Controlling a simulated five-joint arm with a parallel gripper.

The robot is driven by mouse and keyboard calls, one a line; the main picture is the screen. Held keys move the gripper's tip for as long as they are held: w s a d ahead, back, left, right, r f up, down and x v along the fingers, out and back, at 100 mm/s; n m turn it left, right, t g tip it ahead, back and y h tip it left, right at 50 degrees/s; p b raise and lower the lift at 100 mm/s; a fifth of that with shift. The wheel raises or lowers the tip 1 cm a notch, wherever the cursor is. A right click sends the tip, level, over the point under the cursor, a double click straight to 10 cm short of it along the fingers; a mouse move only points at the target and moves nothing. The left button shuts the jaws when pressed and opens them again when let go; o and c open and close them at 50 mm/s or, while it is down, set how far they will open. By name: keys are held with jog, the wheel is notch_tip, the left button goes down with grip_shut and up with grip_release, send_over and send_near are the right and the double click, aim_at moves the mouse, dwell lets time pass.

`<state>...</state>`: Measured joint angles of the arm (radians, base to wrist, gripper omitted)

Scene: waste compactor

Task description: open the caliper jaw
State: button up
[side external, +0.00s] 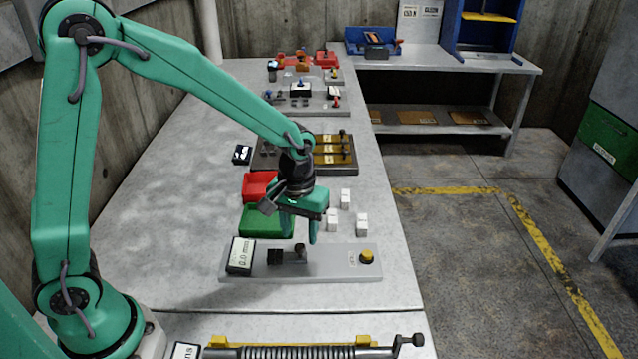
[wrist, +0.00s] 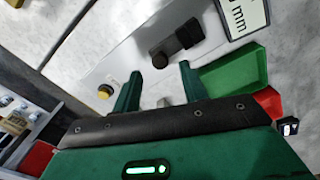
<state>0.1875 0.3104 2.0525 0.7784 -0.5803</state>
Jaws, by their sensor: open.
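The caliper is a grey plate (side external: 335,266) near the front of the bench. It carries a display (side external: 241,256) reading about 0.0 mm, a dark block (side external: 275,257), a dark upright knob (side external: 301,251) close beside the block, and a yellow button (side external: 366,257) at the right end. In the wrist view the block (wrist: 188,35) and knob (wrist: 160,58) lie just beyond my fingertips; I cannot tell whether they touch. My gripper (side external: 300,238) is open and empty, pointing down above the plate near the knob. It also shows in the wrist view (wrist: 160,68).
White blocks (side external: 332,220) stand behind the plate on the right. A green tray (side external: 266,221) and a red tray (side external: 259,186) lie behind it on the left. A spring-like rod fixture (side external: 300,353) crosses the front. The bench's left side (side external: 160,200) is largely clear.

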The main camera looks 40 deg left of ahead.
aim_at(300, 246)
jog(key=shift+f, duration=1.7)
grip_shut()
